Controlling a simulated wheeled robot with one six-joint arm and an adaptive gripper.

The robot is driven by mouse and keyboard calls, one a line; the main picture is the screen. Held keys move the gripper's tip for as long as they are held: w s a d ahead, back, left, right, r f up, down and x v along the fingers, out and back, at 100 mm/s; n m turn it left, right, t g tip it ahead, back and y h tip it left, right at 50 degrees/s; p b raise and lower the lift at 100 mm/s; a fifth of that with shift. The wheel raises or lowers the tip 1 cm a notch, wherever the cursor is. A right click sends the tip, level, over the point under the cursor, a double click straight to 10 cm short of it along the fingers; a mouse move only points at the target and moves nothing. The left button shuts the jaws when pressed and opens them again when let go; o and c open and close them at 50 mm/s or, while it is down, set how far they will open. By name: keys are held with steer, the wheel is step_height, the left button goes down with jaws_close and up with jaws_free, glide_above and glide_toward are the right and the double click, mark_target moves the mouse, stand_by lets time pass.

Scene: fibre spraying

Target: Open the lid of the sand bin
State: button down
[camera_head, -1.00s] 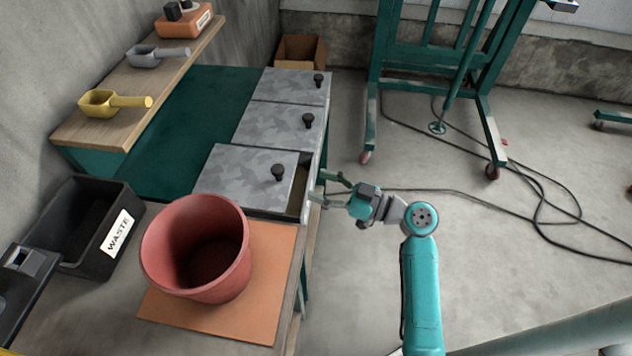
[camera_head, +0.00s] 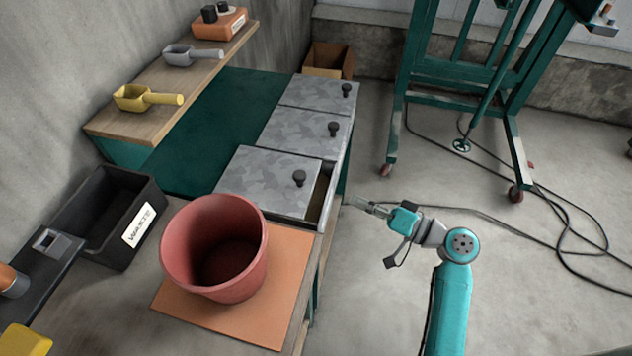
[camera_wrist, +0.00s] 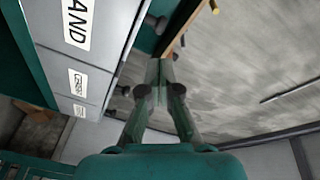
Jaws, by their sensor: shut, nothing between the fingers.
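The sand bin (camera_head: 322,218) is the nearest of a row of bins with mottled grey lids. Its lid (camera_head: 262,180), with a black knob (camera_head: 299,178), lies shifted to the left, leaving a narrow gap along the right edge. In the wrist view its front carries a label (camera_wrist: 76,22) of which "AND" shows. My gripper (camera_head: 353,203) is shut and empty, just right of the bin's front and apart from the lid. Its closed fingers (camera_wrist: 158,68) also show in the wrist view.
Two more lidded bins (camera_head: 304,127) (camera_head: 318,92) stand behind. A red bucket (camera_head: 215,250) on an orange mat (camera_head: 290,262) stands in front, beside a black waste box (camera_head: 105,215). A green wheeled frame (camera_head: 398,130) and cables lie right.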

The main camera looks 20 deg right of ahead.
mark_target(305, 178)
steer(key=w+a+m, duration=0.6)
steer(key=w+a, duration=0.1)
steer(key=w, duration=0.2)
steer(key=shift+a, duration=0.25)
stand_by(0.6)
steer(key=shift+w, duration=0.1)
steer(key=w+a, duration=0.2)
steer(key=a, duration=0.1)
steer(key=w+a, duration=0.2)
steer(key=a, duration=0.1)
steer(key=w+a, duration=0.3)
steer(key=a, duration=0.1)
steer(key=shift+w, duration=0.1)
